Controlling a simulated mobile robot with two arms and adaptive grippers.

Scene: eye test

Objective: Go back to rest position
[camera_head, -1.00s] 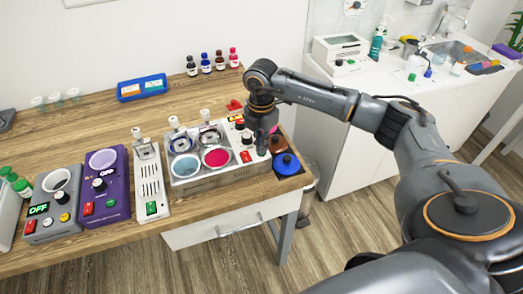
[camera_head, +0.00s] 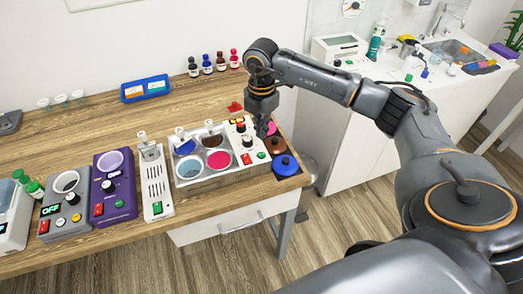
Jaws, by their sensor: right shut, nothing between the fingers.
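My right gripper (camera_head: 262,130) points down over the right end of a silver device (camera_head: 195,183) on the wooden bench. Its fingers are shut with nothing between them. The fingertips appear just above the device's control panel; I cannot tell whether they touch it. My right arm reaches in from the right side of the view, bent at the elbow. My left gripper is not in view.
The wooden bench (camera_head: 110,133) also holds a white device (camera_head: 154,185), a purple device (camera_head: 112,203), a grey device (camera_head: 65,215), a blue tray (camera_head: 145,88) and several small bottles. A white counter (camera_head: 350,150) stands behind my arm.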

